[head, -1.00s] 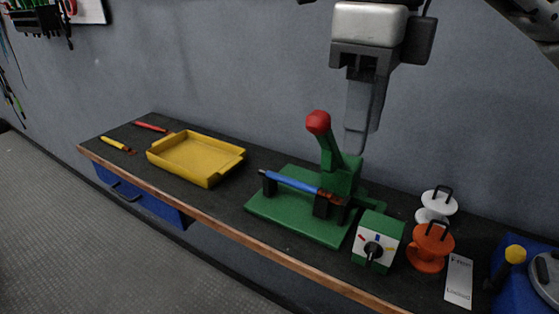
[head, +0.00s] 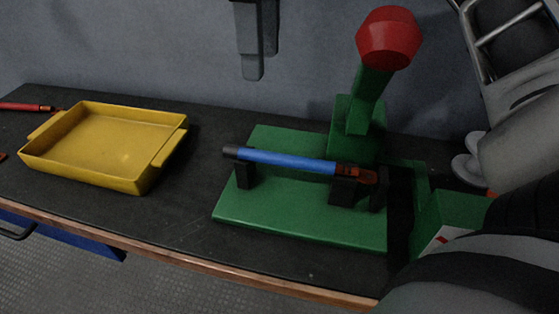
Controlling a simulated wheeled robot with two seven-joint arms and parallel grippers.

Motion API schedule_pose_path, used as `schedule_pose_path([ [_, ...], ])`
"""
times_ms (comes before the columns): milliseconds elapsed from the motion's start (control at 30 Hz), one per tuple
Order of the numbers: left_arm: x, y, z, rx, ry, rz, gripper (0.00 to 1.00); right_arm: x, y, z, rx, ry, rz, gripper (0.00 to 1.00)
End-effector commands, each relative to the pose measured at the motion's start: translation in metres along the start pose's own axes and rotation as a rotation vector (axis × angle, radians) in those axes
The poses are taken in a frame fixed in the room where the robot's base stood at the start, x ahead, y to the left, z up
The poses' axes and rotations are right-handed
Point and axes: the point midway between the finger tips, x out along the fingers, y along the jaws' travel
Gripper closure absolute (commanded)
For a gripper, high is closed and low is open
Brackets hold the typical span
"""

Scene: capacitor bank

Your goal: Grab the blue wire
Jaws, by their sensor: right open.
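The blue wire (head: 290,161) lies level across black holders on a green hand press (head: 300,218). Its left end is black, and its right end has a reddish-brown tip by the press's right holder. The press has an upright green lever with a red knob (head: 389,38). My right gripper (head: 260,62) hangs from the top edge with its fingers pointing down, open and empty. In the picture it is above the wire's left part and apart from it; its body is cut off by the frame. My left gripper is not in view.
An empty yellow tray (head: 105,150) stands left on the dark workbench (head: 190,215). A red wire (head: 25,107) lies at the far left. My own arm links fill the lower right and hide most of a green box (head: 455,208). The bench between tray and press is clear.

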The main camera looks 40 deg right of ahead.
Motion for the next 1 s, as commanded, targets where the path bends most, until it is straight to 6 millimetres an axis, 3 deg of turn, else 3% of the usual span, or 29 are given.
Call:
schedule_pose_path([
  [100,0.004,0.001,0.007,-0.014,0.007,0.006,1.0,0.031,0.0,-0.001,-0.003,0.005,0.004,0.58],
  [300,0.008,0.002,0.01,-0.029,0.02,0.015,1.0,0.071,0.001,-0.001,-0.003,0.003,0.004,0.58],
  [600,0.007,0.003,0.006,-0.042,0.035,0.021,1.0,0.095,0.0,0.0,0.0,0.001,0.002,0.58],
  [833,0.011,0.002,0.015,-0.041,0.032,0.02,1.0,0.13,-0.003,0.001,-0.001,0.003,0.003,0.58],
  [1000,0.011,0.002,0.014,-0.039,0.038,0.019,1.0,0.142,-0.003,0.001,-0.001,0.0,0.001,0.58],
])
